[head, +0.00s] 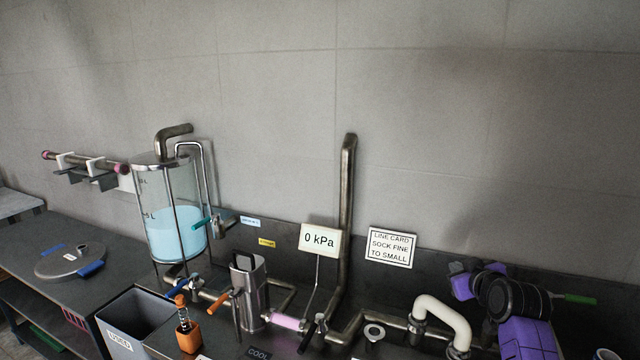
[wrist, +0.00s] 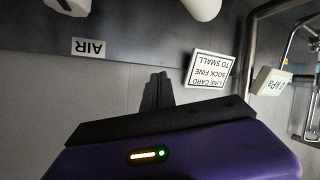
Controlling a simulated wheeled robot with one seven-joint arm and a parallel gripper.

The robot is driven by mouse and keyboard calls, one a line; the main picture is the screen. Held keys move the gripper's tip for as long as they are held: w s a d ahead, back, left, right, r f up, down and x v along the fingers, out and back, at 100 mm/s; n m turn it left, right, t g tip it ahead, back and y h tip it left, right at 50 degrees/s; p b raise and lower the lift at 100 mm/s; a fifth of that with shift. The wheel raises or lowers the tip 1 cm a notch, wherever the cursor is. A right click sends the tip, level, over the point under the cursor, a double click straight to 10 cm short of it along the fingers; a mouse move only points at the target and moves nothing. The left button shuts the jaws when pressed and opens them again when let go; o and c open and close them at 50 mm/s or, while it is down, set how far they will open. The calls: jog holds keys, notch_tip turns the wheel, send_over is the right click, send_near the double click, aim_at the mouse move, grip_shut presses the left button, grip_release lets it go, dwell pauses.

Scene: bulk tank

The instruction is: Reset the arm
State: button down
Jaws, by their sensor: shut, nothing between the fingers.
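My gripper (wrist: 158,92) shows in the wrist view with its dark fingers together and nothing between them. The fingers point towards the dark back panel, beside the line card sign (wrist: 209,69), and appear apart from it. In the head view my purple and black arm is folded at the lower right, in front of the back panel. The gripper's fingers cannot be made out there.
A glass tank (head: 168,205) of blue liquid stands left of centre. A steel jug (head: 249,290), a 0 kPa display (head: 320,240), a white curved pipe (head: 445,315) and a grey bin (head: 140,312) crowd the bench. A round lid (head: 70,262) lies left. The upper wall is clear.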

jog(key=s+a+f+m+t+h, duration=0.1)
jog(key=s+a+f+m+t, duration=0.2)
jog(key=s, duration=0.8)
jog(key=s+a+f+t, duration=0.1)
jog(key=s+a+f, duration=0.3)
jog(key=s, duration=0.7)
jog(key=s+a+g+y, duration=0.1)
jog(key=s+a, duration=0.2)
jog(key=s, duration=1.7)
jog(key=s+a+g, duration=0.1)
jog(key=s+a, duration=0.2)
jog(key=s, duration=1.8)
jog(key=shift+a+r+g+y, duration=0.3)
jog(key=shift+a+r+y, duration=0.1)
jog(key=shift+r, duration=0.05)
jog(key=shift+f, duration=0.15)
